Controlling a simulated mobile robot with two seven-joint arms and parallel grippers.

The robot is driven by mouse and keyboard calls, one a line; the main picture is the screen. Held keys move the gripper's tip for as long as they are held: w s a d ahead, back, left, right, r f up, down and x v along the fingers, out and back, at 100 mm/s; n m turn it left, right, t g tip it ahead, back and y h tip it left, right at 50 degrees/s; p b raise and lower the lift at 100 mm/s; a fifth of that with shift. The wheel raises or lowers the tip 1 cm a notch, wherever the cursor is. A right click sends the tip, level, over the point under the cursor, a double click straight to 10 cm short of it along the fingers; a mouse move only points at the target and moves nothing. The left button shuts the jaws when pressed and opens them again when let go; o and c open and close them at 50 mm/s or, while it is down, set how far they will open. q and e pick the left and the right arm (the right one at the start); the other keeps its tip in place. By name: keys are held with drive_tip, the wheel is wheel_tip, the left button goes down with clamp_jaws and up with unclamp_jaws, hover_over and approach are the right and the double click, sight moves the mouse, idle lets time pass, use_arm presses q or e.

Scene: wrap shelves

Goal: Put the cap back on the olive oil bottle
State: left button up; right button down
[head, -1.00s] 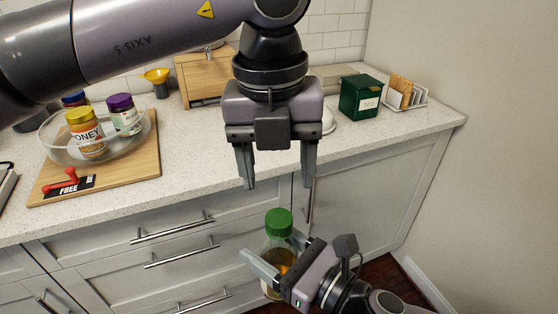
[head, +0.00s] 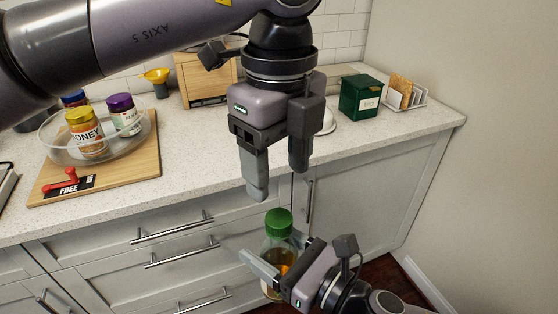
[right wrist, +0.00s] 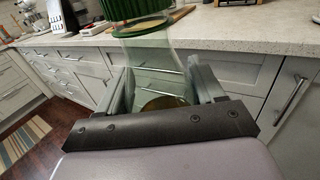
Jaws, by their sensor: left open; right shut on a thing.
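The olive oil bottle (head: 281,250) is clear glass with amber oil low inside, held upright in front of the counter. A green cap (head: 278,222) sits on its top; I cannot tell how tightly it is seated. My right gripper (head: 266,254) is shut around the bottle's body. In the right wrist view the bottle (right wrist: 150,60) stands between the fingers, with the ribbed green cap (right wrist: 135,8) cut off by the top edge. My left gripper (head: 278,182) is open and empty, fingers pointing down, above the cap and apart from it.
A glass bowl with jars (head: 50,142) stands on a wooden board (head: 140,160) at the counter's left. A green box (head: 360,96) and a rack (head: 408,98) stand at the back right. The counter's front edge and drawers are behind the bottle.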

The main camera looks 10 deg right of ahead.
sight(279, 217)
use_arm(q)
drive_tip(key=shift+f, duration=0.1)
drive_tip(key=shift+f, duration=3.9)
